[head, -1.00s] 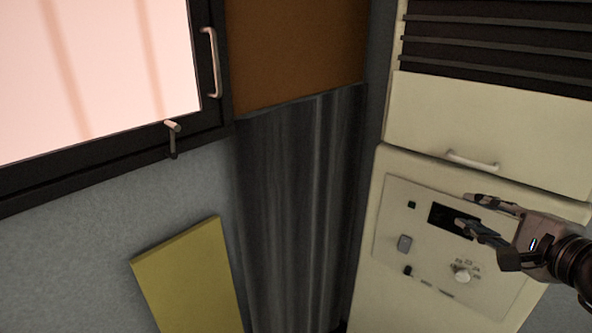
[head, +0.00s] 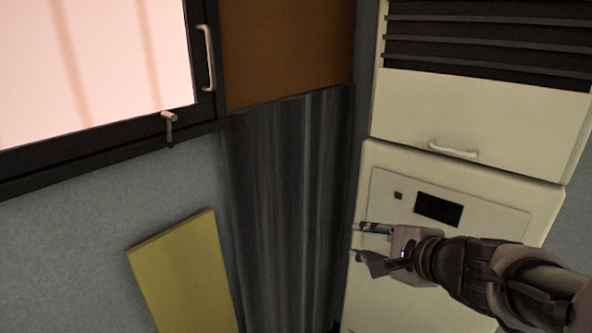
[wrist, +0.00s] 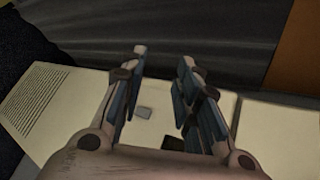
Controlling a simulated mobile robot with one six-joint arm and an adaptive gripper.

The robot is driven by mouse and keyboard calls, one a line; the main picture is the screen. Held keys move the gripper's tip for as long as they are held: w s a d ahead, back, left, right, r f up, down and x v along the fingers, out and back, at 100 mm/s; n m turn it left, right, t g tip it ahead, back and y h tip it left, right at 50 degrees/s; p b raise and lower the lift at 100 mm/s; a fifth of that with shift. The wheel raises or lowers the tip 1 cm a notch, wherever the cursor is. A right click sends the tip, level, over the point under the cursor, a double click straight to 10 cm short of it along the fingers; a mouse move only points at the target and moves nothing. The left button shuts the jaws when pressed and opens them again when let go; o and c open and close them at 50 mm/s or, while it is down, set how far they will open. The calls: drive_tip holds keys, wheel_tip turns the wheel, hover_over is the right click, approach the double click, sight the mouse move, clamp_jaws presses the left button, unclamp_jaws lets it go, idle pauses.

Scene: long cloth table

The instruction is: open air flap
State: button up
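The air flap (head: 480,115) is a cream panel with a pale bar handle (head: 453,150) along its lower edge, on the upper part of a cream cabinet. Dark louvres (head: 480,45) show above it. My gripper (head: 357,242) is below and left of the handle, in front of the cabinet's lower left edge, apart from the flap. Its fingers point left, spread and empty. In the wrist view the open fingers (wrist: 163,57) are over the cabinet front, and I cannot make out the handle there.
The control panel (head: 490,218) on the lower cabinet has a dark display; my arm covers its lower part. A dark ribbed panel (head: 290,200) stands left of the cabinet. A yellow board (head: 185,275) and a black-framed window (head: 205,100) are further left.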

drive_tip(key=shift+s+a+f+n+g+y, duration=0.15)
drive_tip(key=shift+s+a+f+n+g, duration=0.15)
drive_tip(key=shift+a, duration=0.35)
drive_tip(key=shift+s+a+f+n+g+y, duration=0.15)
drive_tip(key=shift+s+a+n, duration=0.25)
drive_tip(key=shift+a, duration=0.25)
